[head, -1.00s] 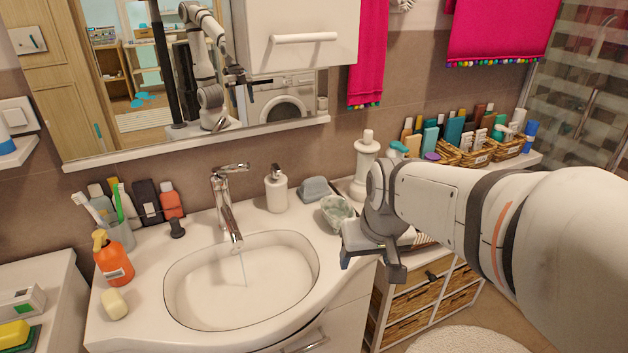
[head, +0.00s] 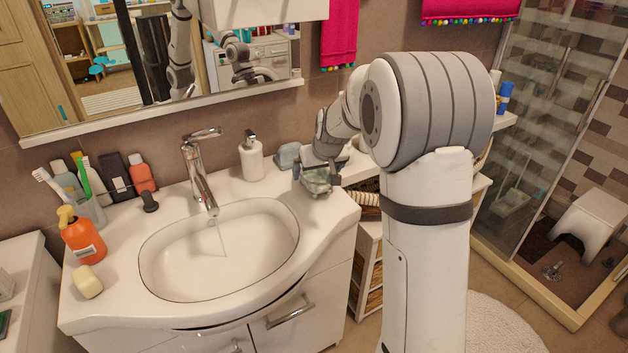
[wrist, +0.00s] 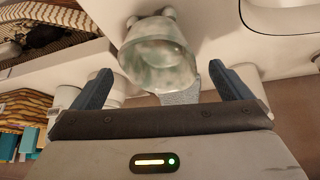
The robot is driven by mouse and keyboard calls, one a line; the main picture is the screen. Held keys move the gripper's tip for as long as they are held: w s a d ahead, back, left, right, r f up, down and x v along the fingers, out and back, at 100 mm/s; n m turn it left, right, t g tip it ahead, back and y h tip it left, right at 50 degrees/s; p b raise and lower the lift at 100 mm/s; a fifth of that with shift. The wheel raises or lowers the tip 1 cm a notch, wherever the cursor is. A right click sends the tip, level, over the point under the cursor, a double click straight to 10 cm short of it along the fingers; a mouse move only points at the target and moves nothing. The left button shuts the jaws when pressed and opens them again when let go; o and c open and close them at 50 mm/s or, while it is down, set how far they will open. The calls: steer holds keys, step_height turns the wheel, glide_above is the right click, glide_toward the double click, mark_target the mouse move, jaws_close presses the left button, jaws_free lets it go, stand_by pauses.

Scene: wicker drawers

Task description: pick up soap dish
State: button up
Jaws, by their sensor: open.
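The soap dish looks like a small green-and-white marbled bowl (head: 317,184) on the washbasin counter, right of the sink. In the wrist view the soap dish (wrist: 158,52) is just beyond the fingertips, roughly centred between them. My gripper (head: 318,174) is over the dish from above and partly hides it in the head view. In the wrist view my gripper (wrist: 164,84) is open, with one dark finger on each side and nothing clamped. I cannot tell whether a finger touches the dish.
A blue-grey block (head: 287,155) sits close behind and left of the dish. A white soap dispenser (head: 251,157) stands further left, beside the tap (head: 198,175). The sink basin (head: 220,250) lies left of the dish.

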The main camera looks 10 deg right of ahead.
mark_target(313, 179)
steer(key=x, duration=0.4)
steer(key=shift+w+r, duration=0.15)
steer(key=shift+w, duration=0.05)
steer(key=shift+c, duration=0.4)
steer(key=shift+a, duration=0.1)
steer(key=c, duration=1.1)
